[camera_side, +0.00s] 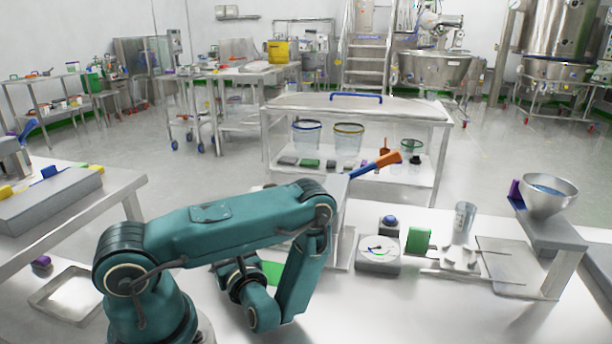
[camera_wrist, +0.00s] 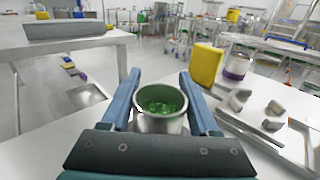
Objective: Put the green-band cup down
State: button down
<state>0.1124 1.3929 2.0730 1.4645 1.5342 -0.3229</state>
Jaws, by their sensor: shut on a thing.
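In the wrist view a grey metal cup (camera_wrist: 162,122) with green granules inside sits between the two blue fingers of my gripper (camera_wrist: 160,100). The fingers are shut on its sides and the cup looks about upright. No green band shows on the part of its wall in view. I cannot tell whether its base touches the white table (camera_wrist: 258,160). In the side view my arm hides the cup and my fingertips.
A dial scale (camera_side: 378,254), a green block (camera_side: 418,240), a clear beaker (camera_side: 465,218) and a metal tray (camera_side: 512,272) stand to the right. A bowl (camera_side: 548,196) is on a raised stand. The wrist view shows a yellow block (camera_wrist: 205,65) and a purple-banded cup (camera_wrist: 237,67).

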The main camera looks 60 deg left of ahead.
jog(key=shift+c, duration=0.7)
grip_release()
jog(key=shift+f, duration=0.1)
